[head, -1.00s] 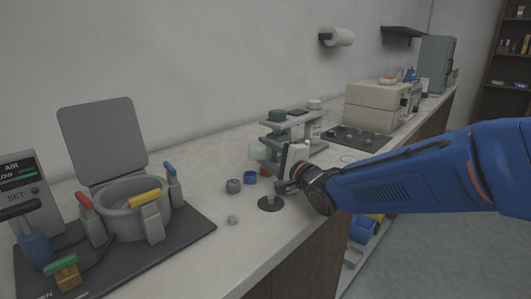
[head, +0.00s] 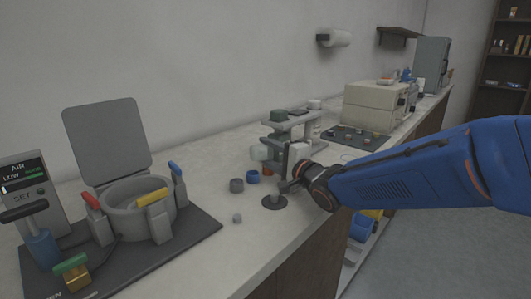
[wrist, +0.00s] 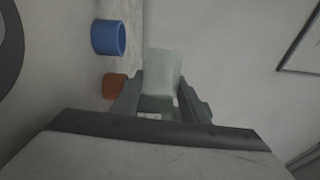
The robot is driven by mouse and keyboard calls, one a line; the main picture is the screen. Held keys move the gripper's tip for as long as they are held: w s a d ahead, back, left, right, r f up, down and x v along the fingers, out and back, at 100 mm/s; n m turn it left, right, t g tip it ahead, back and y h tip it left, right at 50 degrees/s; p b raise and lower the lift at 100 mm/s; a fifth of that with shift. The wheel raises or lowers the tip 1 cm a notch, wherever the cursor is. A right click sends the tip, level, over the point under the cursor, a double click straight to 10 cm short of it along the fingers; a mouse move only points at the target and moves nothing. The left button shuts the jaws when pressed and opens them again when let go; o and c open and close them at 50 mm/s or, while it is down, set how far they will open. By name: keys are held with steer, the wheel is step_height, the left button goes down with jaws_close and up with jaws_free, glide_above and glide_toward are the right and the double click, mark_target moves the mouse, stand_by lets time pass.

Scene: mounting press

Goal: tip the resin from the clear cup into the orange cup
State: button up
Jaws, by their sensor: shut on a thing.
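My gripper (wrist: 160,100) is shut on the clear cup (wrist: 163,70), a pale see-through cup. The wrist view is rolled over, and the clear cup lies well tipped compared with the standing cups. In the head view the clear cup (head: 259,153) is held in the air, just left of my gripper (head: 284,160). The orange cup (wrist: 114,87) stands on the bench below it, close to one finger in the wrist view. In the head view the orange cup (head: 267,171) is partly hidden. I cannot make out the resin.
A blue cup (head: 253,177) and a grey cup (head: 237,185) stand close left of the orange cup. A dark round stand (head: 275,203) is in front, near the bench edge. A grey press-like device (head: 290,125) rises behind.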

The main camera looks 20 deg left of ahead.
mark_target(260, 145)
steer(key=n, duration=0.4)
steer(key=shift+s+a+h, duration=0.3)
steer(key=shift+s+a, duration=0.1)
steer(key=n, duration=0.3)
steer(key=shift+s+a+r+g+h, duration=0.15)
steer(key=shift+s+a+g+h, duration=0.05)
steer(key=shift+s+g+h, duration=0.1)
steer(key=n, duration=0.1)
steer(key=r+n+h, duration=0.1)
steer(key=n, duration=0.2)
steer(key=shift+s+a+r+n, duration=0.15)
steer(key=shift+a+r+n, duration=0.1)
steer(key=shift+r+n, duration=0.05)
steer(key=shift+r+n+t+h, duration=0.35)
steer(key=shift+r+n, duration=0.15)
steer(key=shift+n, duration=0.6)
steer(key=shift+r+n+t+h, duration=0.35)
steer(key=shift+r+n, duration=0.15)
steer(key=shift+n, duration=0.6)
